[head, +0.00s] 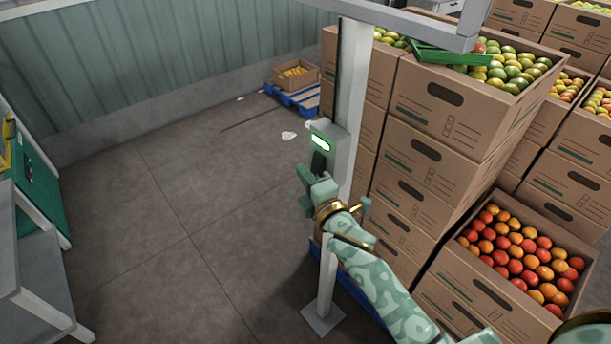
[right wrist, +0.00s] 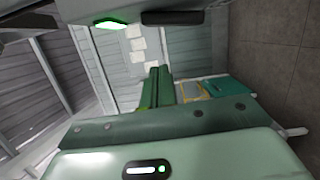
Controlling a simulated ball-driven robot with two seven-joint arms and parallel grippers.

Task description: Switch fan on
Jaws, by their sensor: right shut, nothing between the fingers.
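A grey switch box (head: 333,138) is fixed to an upright metal post (head: 353,95). A lit green panel (head: 321,142) is on its face, with a dark switch part (head: 319,162) below it. My right gripper (head: 316,181) is just below and in front of the box, shut and empty. I cannot tell whether it touches the switch. In the right wrist view, the shut fingers (right wrist: 157,88) point towards the green light (right wrist: 110,24) and a black rocker-like part (right wrist: 173,17). No fan is clearly visible. My left gripper is out of view.
The post's base plate (head: 322,316) rests on the floor. A blue pallet (head: 296,97) with a small box lies by the back wall. The floor (head: 165,215) on the left is mostly clear.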

